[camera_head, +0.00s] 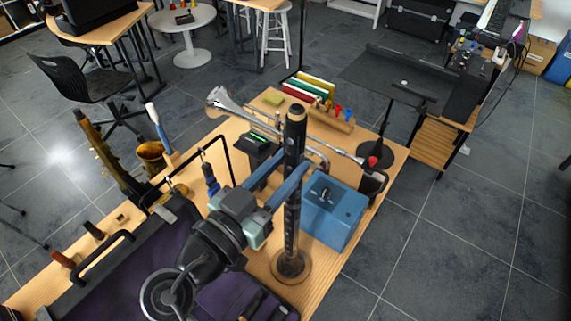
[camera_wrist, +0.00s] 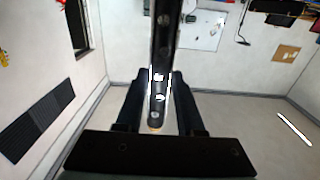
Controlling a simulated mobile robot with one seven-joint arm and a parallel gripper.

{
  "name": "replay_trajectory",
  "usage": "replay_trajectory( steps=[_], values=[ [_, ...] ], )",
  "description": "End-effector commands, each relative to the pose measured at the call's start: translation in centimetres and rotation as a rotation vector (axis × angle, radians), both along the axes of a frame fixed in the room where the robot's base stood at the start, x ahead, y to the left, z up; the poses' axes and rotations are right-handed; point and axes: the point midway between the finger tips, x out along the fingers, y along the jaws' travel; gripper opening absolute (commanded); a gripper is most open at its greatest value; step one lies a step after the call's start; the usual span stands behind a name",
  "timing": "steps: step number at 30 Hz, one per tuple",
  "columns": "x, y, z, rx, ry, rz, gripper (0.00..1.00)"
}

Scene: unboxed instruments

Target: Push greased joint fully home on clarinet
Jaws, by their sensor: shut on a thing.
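The black clarinet (camera_head: 292,215) stands upright at the front of the wooden table, its lower end on a round stand (camera_head: 291,266). A tan ring shows at its top end. My gripper (camera_head: 294,176) reaches in from the lower left, with its fingers around the clarinet's upper part. In the wrist view the clarinet (camera_wrist: 161,60) runs between the two dark fingers (camera_wrist: 158,100), with silver keys or holes and a tan end showing. The fingers are shut on it. I cannot tell whether any gap shows at a joint.
A blue box (camera_head: 334,215) stands close right of the clarinet. A trumpet (camera_head: 235,108) and a small device with a green display (camera_head: 262,142) are behind. A saxophone (camera_head: 105,155) stands at left. A purple-lined case (camera_head: 130,270) lies front left.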

Motion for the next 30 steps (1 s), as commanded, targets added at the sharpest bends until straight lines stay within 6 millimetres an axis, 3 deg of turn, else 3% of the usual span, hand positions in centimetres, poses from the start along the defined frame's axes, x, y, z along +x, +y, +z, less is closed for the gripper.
replay_trajectory(
  steps=[9, 10, 15, 30],
  values=[
    [0.03, -0.03, 0.16, -0.002, -0.004, 0.000, 0.00],
    [0.03, -0.03, 0.17, -0.002, -0.004, 0.000, 0.42],
    [0.03, -0.03, 0.16, -0.002, -0.004, 0.000, 0.72],
    [-0.03, 0.02, 0.06, -0.001, -0.002, 0.000, 0.68]
  ],
)
